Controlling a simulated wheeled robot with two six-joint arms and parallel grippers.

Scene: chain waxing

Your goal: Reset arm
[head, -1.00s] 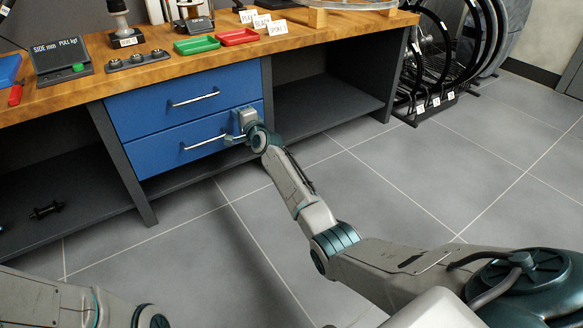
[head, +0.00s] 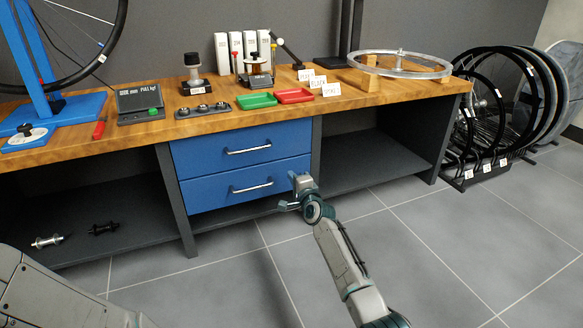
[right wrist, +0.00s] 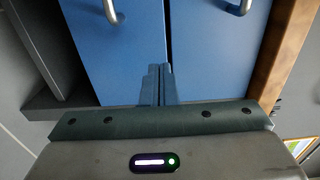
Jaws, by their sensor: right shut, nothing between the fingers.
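My right gripper (head: 285,206) is in front of the right end of the blue lower drawer (head: 215,193), just right of its handle (head: 253,187). In the right wrist view its two fingers (right wrist: 161,72) are together with nothing between them, pointing at the drawer fronts. The upper drawer (head: 205,155) and lower drawer both look closed, and the gripper appears clear of both handles. Part of my left arm shows at the lower left of the head view. Its gripper is out of frame.
The wooden workbench (head: 75,148) carries a green tray (head: 256,101), a red tray (head: 294,96), a scale (head: 140,105) and a wheel rim (head: 400,64) on blocks. Black rims (head: 490,110) stand in a floor rack at right. Open floor lies in front.

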